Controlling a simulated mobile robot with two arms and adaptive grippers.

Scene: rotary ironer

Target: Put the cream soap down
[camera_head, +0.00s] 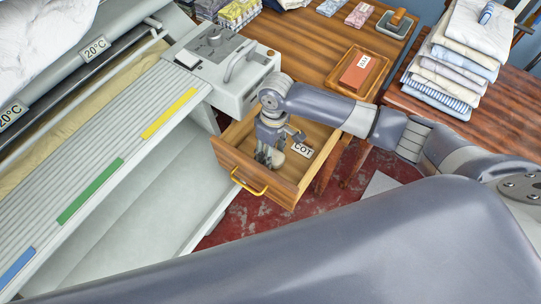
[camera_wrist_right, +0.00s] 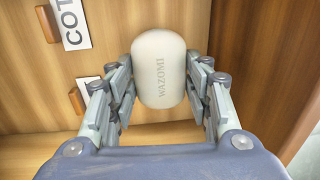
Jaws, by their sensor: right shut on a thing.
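The cream soap (camera_wrist_right: 162,70) is a rounded block marked WAZOMI. It sits between the fingers of my right gripper (camera_wrist_right: 160,85), which is shut on it. In the head view my right gripper (camera_head: 268,157) points down inside an open wooden drawer (camera_head: 228,161), and part of the soap (camera_head: 278,160) shows beside the fingers. I cannot tell whether the soap touches the drawer floor. A white label reading COT (camera_head: 302,150) is inside the drawer, right of the gripper. My left gripper is not in view.
The drawer has a yellow handle (camera_head: 249,183) in front. Its walls stand close around my right gripper. Above is a wooden table with an orange box in a tray (camera_head: 357,72). A stack of folded linen (camera_head: 462,45) stands right; the ironer (camera_head: 110,110) is left.

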